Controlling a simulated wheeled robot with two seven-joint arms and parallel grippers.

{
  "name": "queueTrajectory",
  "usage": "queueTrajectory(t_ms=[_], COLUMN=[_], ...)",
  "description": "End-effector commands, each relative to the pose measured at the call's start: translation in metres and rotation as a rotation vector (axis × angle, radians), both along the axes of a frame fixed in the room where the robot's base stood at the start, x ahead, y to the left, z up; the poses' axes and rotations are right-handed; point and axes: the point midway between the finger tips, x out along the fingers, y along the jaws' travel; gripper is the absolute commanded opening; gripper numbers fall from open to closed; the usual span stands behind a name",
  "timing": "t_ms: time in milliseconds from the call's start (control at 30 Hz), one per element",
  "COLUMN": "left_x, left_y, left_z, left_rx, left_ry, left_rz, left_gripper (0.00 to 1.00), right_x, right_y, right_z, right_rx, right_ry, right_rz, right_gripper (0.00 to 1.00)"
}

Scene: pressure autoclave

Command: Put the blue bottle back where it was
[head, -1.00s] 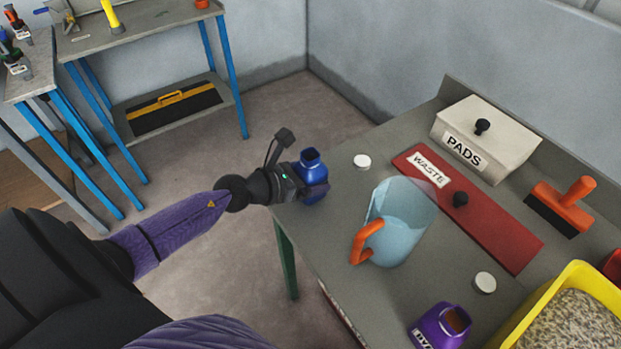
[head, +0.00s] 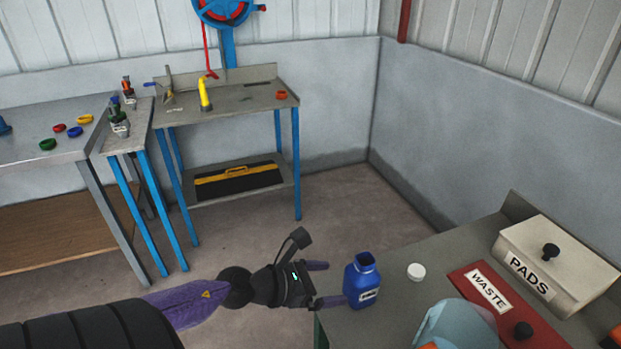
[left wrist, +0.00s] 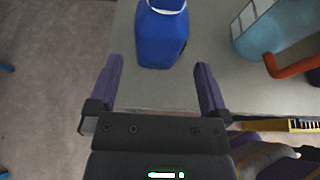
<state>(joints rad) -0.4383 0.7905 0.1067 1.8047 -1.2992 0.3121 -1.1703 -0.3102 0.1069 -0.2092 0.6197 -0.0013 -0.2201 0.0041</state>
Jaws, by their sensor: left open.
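The blue bottle (head: 362,281) stands upright and uncapped near the left edge of the grey bench (head: 400,318) in the head view. In the left wrist view the blue bottle (left wrist: 162,36) is just beyond the fingertips. My left gripper (head: 322,284) is open and empty, to the left of the bottle, with its fingers pointing toward it. In the left wrist view the two purple fingers of the left gripper (left wrist: 158,75) are wide apart, with bare bench between them. My right gripper is not in view.
A white cap (head: 416,271) lies right of the bottle. A clear blue jug (head: 455,326), a red WASTE lid (head: 508,308) and a PADS box (head: 556,268) stand further right. Blue-legged tables (head: 232,98) are at the back left, with open floor between.

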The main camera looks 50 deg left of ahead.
Motion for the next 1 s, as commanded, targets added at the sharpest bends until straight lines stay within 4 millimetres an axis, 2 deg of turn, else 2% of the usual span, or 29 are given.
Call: queueTrajectory(t_ms=[133,333,367,433,467,500,567,600,667,700,800,900,933,1000], left_x=[-0.023,-0.033,-0.034,-0.036,-0.039,-0.048,-0.077,-0.104,-0.151,-0.183,-0.256,-0.305,-0.314,-0.325], left_y=[0.009,0.014,0.014,0.022,0.03,0.043,0.056,0.054,0.038,0.02,-0.032,-0.071,-0.078,-0.087], left_z=[0.01,0.015,0.015,0.002,-0.014,-0.044,-0.108,-0.153,-0.213,-0.245,-0.295,-0.313,-0.315,-0.317], left_rx=[-0.002,0.0,-0.003,-0.097,-0.2,-0.397,-0.764,-1.004,-1.303,-1.454,-1.677,-1.738,1.705,1.629], left_ry=[0.002,0.0,0.001,0.042,0.087,0.17,0.317,0.41,0.517,0.567,0.611,0.575,-0.548,-0.502], left_rz=[0.001,-0.001,0.001,0.09,0.185,0.372,0.736,1.001,1.386,1.629,2.163,2.527,-2.54,-2.511], left_gripper=[1.0,1.0,1.0,1.0,1.0,1.0,1.0,1.0,1.0,1.0,1.0,1.0,1.0,1.0], right_x=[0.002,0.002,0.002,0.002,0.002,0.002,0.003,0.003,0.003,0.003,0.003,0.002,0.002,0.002], right_y=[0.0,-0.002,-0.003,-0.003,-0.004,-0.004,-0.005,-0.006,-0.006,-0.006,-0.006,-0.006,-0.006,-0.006], right_z=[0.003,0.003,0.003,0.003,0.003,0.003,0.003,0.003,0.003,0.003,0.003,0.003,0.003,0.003], right_rx=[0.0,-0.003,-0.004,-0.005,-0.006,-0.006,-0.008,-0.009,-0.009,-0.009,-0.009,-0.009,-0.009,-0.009], right_ry=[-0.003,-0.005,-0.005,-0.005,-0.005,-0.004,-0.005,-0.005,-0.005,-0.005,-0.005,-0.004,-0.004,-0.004], right_rz=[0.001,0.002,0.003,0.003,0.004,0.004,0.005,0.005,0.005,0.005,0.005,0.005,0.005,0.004], right_gripper=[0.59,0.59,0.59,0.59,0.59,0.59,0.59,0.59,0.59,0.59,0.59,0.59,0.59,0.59])
